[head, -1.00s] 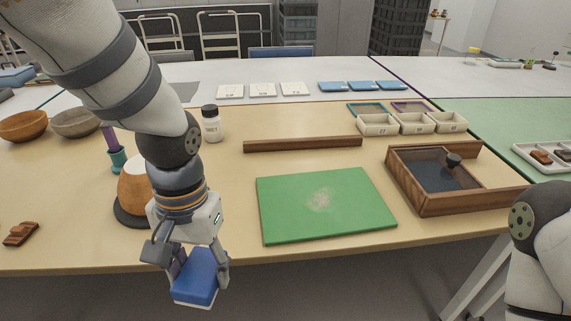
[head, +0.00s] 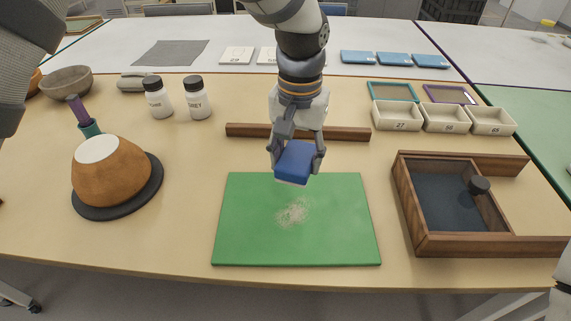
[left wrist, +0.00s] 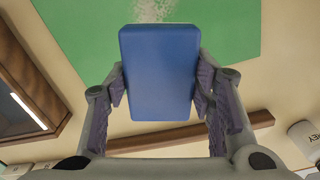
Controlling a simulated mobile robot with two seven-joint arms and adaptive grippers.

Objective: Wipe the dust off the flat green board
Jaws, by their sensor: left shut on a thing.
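The flat green board (head: 340,235) lies on the tan table with a pale patch of dust (head: 293,213) near its middle. My left gripper (head: 297,160) is shut on a blue block with a pale underside, the wiping block (head: 295,165). It holds the block above the board's far edge, apart from the dust as far as the head view shows. In the left wrist view the block (left wrist: 160,75) sits between both fingers, and part of the dust (left wrist: 153,9) and board (left wrist: 225,35) show beyond it. My right gripper is not in view.
A wooden strip (head: 345,133) lies behind the board. A wooden tray (head: 408,200) with a dark knob (head: 479,185) stands to the right. A brown bowl (head: 112,178) on a dark disc and two white bottles (head: 196,103) stand to the left.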

